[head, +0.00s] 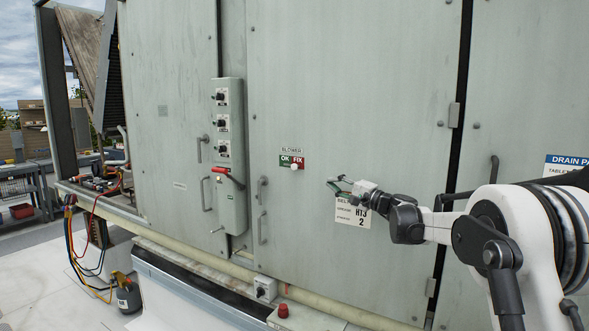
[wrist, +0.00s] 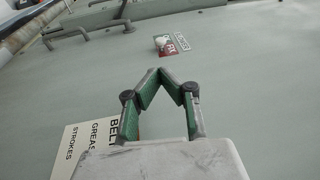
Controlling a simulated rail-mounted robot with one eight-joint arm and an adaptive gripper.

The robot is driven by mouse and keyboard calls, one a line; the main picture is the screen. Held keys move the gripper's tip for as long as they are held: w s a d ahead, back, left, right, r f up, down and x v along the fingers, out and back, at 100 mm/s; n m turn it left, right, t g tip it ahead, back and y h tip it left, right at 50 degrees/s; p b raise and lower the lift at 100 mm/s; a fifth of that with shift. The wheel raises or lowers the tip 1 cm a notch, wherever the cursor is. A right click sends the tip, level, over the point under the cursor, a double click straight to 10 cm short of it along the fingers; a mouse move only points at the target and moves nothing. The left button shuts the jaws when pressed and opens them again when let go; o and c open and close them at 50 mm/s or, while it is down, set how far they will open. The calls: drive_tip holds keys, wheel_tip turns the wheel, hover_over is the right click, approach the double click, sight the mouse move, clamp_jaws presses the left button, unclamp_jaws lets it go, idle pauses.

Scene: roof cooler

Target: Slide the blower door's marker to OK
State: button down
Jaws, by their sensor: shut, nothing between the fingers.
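The blower door (head: 350,80) is a large grey-green panel. On it a small sign (head: 284,160) has a green OK half at left and a red FIX half at right, under a BLOWER label (head: 291,150). The white round marker (head: 294,167) sits on the red FIX side. In the wrist view the marker (wrist: 161,42) shows beside the red part, beyond my fingertips. My gripper (head: 331,184) is shut and empty, right of and slightly below the sign. In the wrist view its fingertips (wrist: 172,73) meet in a point; the green half is not clearly visible there.
A white BELT notice (head: 352,212) is on the door just below my gripper. Door handles (head: 262,195) and a control box with a red lever (head: 230,155) stick out to the left. The panel between gripper and sign looks clear.

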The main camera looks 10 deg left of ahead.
sight(296, 168)
drive_tip(key=shift+w, duration=0.15)
drive_tip(key=p+x, duration=0.3)
drive_tip(key=x, duration=1.1)
drive_tip(key=shift+r, duration=0.1)
drive_tip(key=shift+a, duration=0.1)
